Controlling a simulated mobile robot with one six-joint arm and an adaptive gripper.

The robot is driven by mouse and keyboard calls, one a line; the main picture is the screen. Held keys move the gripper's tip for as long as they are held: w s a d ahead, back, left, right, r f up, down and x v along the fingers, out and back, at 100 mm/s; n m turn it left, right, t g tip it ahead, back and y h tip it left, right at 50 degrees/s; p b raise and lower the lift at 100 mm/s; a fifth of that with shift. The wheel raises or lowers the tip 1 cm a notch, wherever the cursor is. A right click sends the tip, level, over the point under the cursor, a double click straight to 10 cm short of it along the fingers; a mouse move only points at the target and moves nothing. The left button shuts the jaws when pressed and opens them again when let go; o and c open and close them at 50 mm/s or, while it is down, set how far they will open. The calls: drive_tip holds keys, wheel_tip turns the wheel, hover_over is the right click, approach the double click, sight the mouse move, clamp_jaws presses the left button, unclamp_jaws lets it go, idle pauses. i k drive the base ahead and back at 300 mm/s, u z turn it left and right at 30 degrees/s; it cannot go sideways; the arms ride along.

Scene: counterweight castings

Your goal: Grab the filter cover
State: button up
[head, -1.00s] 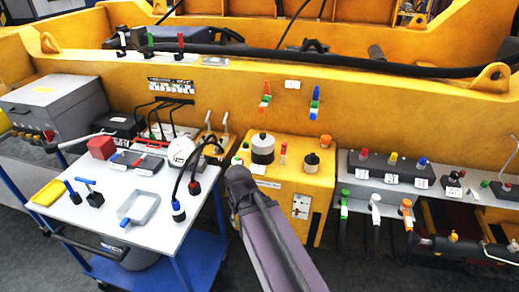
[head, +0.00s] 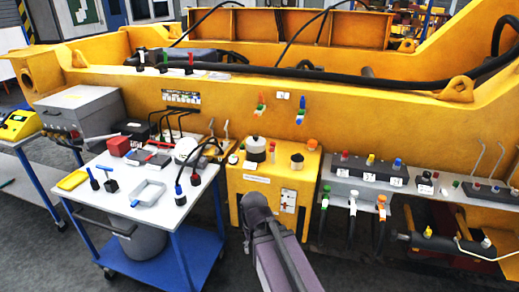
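I cannot tell for sure which thing is the filter cover. On the yellow tank (head: 262,208) in the middle stand a white-and-black cylinder (head: 256,149), a smaller dark round fitting with an orange part (head: 297,161) and an orange cap (head: 312,144). A grey rectangular frame-like piece (head: 148,193) lies on the white cart top. My arm, dark with a purple-grey link, rises from the bottom edge and ends in front of the tank's lower front. No gripper fingers show, so my gripper is not in view.
The blue-framed cart (head: 185,262) carries a red block (head: 119,146), a yellow tray (head: 73,180), blue-topped tools and black cables. A grey bucket (head: 140,240) stands beneath its top. A grey valve bench (head: 365,184) with coloured knobs stands right. Floor is clear around the cart's front.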

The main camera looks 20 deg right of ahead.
sight(255, 144)
drive_tip(key=u, duration=0.45)
drive_tip(key=k, duration=0.15)
drive_tip(key=z, duration=1.4)
drive_tip(key=i, duration=1.5)
